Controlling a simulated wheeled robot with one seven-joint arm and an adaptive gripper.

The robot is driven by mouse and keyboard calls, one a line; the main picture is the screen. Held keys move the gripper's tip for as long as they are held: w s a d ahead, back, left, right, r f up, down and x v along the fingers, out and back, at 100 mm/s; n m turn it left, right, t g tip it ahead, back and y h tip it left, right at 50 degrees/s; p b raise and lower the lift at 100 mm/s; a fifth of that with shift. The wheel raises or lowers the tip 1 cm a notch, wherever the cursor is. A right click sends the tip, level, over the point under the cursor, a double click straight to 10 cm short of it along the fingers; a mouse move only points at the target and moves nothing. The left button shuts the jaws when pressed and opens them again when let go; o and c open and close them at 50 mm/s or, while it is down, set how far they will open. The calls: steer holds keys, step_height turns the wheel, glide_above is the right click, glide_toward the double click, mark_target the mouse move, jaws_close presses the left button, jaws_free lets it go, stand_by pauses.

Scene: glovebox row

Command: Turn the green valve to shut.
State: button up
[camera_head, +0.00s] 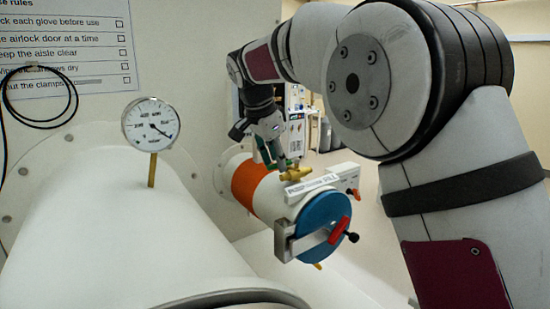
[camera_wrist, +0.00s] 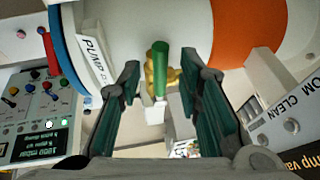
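The valve has a green bar handle (camera_wrist: 160,68) on a brass body (camera_wrist: 149,72), seen at the centre of the wrist view. In the head view the brass body (camera_head: 296,173) sits on top of the small white cylinder, and I cannot clearly tell the green handle from my finger pads there. My gripper (camera_wrist: 160,82) is open, its green-padded fingers on either side of the handle with visible gaps to both. In the head view my gripper (camera_head: 272,152) reaches down close to the valve from behind and left. The handle runs roughly along the fingers' direction in the wrist view.
The white cylinder has an orange band (camera_head: 249,185) and a blue round door (camera_head: 324,222) with a red-handled clamp (camera_head: 339,230). A labelled plate (camera_head: 313,188) lies beside the valve. A pressure gauge (camera_head: 151,124) stands on the larger white body at left. A control panel (camera_wrist: 40,110) shows at left.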

jaws_close()
